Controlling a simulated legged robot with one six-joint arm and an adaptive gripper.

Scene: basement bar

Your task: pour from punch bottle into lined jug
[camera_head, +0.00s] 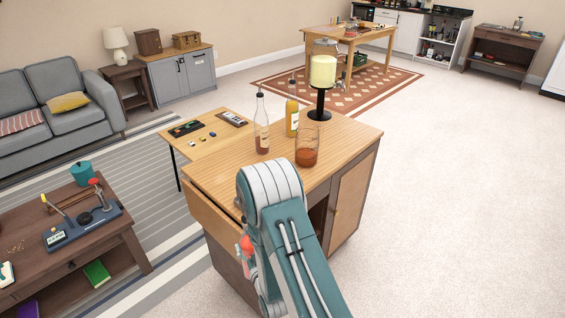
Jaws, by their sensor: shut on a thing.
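A clear bottle (261,128) with a dark cap and some reddish liquid low inside is upright at the cabinet top's left side, just beyond my arm. It looks like the punch bottle. A wide clear glass vessel (307,146), which looks like the lined jug, stands to its right on the wooden cabinet top (345,136). Orange-red liquid fills its lower part; no line can be made out. The bottle and jug are apart. My arm's teal and white link rises in front of the cabinet. My gripper is hidden, so its hold cannot be seen.
A bottle of yellow liquid (292,118) stands behind the jug. A low table (205,140) with small items adjoins at left. The cabinet top's right side is clear.

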